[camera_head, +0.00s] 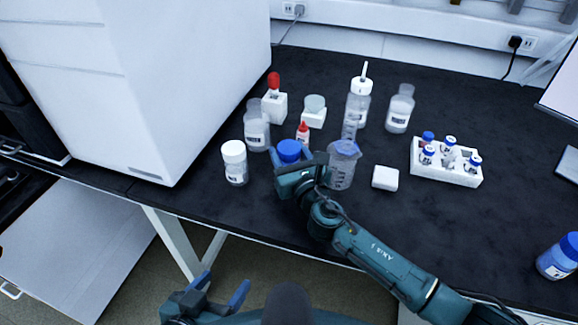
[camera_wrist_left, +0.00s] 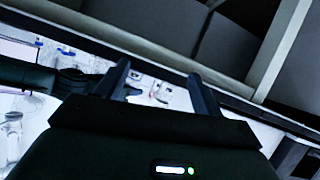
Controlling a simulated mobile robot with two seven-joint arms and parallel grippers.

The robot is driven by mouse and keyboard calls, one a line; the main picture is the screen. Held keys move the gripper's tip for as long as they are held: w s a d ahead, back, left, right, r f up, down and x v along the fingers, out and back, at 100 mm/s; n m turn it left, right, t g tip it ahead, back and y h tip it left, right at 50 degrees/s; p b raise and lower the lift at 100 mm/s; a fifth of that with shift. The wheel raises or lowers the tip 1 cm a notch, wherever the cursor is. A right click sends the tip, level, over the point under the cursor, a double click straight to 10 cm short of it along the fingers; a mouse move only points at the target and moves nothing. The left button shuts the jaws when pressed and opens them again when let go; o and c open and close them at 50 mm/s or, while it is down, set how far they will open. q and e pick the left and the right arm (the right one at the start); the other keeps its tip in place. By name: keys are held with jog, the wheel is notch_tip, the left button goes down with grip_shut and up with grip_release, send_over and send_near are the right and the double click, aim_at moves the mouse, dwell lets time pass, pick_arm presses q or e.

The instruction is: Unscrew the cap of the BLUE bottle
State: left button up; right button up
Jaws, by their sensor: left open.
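A blue-capped bottle (camera_head: 289,149) stands near the front of the black bench. My right gripper (camera_head: 297,163) is at it, with fingers on either side just below the cap; the arm hides the bottle's body, and I cannot tell whether the fingers touch. Another blue-capped bottle (camera_head: 558,256), with a blue body and white label, stands upright at the right edge. My left gripper (camera_head: 219,288) is low in front of the bench, open and empty. Its spread fingers also show in the left wrist view (camera_wrist_left: 158,74), away from both bottles.
Close to the right gripper stand a white-capped bottle (camera_head: 235,165), a clear bottle (camera_head: 257,128) and a beaker (camera_head: 342,166). A vial rack (camera_head: 462,177) is farther right. A large white machine (camera_head: 150,80) fills the left.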

pick_arm(q)
jog(key=shift+f, duration=0.15)
pick_arm(e)
jog(key=c, duration=0.6)
jog(key=shift+r, duration=0.1)
jog(key=shift+c, duration=0.2)
notch_tip(320, 180, up, 9)
jog(key=p, duration=0.4)
jog(key=shift+r+p, duration=0.2)
jog(key=shift+p, duration=0.1)
jog(key=shift+r, duration=0.2)
pick_arm(q)
notch_tip(320, 180, up, 2)
jog(key=shift+r+m+g, duration=0.1)
jog(key=shift+m+g, duration=0.2)
jog(key=shift+m, duration=0.1)
pick_arm(e)
jog(key=o, duration=0.5)
pick_arm(q)
jog(key=shift+r, duration=0.15)
pick_arm(e)
jog(key=c, duration=0.8)
